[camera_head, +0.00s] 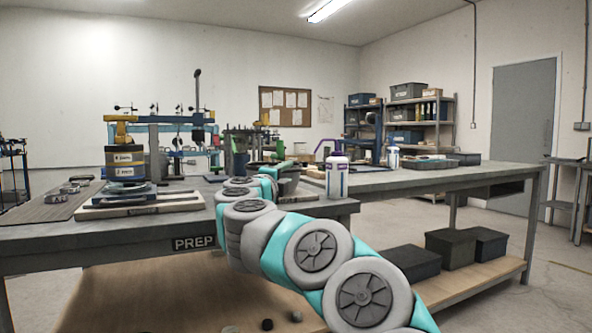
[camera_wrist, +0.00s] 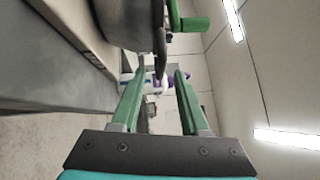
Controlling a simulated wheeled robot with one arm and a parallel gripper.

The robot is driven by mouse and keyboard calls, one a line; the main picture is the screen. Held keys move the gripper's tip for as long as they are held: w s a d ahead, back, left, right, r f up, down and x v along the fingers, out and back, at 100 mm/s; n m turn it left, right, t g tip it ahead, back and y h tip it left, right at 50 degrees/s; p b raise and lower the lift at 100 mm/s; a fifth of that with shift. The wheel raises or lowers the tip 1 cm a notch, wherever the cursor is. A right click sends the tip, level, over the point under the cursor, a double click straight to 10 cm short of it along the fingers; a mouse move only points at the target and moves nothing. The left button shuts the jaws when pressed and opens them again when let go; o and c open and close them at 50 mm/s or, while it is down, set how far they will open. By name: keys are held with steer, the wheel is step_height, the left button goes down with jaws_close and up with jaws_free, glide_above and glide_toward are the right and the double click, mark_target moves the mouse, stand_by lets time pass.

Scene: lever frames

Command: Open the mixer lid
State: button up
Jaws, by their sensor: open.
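In the wrist view, which is turned sideways, my gripper (camera_wrist: 160,76) shows two green fingers spread apart with nothing clamped between them. A dark grey rounded body (camera_wrist: 130,22), seemingly part of the mixer, lies just beyond the fingertips at the top. A green handle (camera_wrist: 190,23) sticks out beside it. A thin dark piece shows near the gap between the tips; I cannot tell whether it touches them. In the head view, a green part (camera_head: 279,150) shows just above my teal wrist, over the bench. My arm hides much of the mixer, and I cannot tell whether its lid is shut.
A white and purple bottle (camera_head: 337,177) stands right of my gripper. Left on the PREP bench (camera_head: 110,236) are a yellow-topped stack (camera_head: 123,163) and pale boards (camera_head: 140,205). Lever rigs stand behind.

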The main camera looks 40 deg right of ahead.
steer(key=shift+x, duration=3.4)
jaws_close()
steer(key=shift+r, duration=0.2)
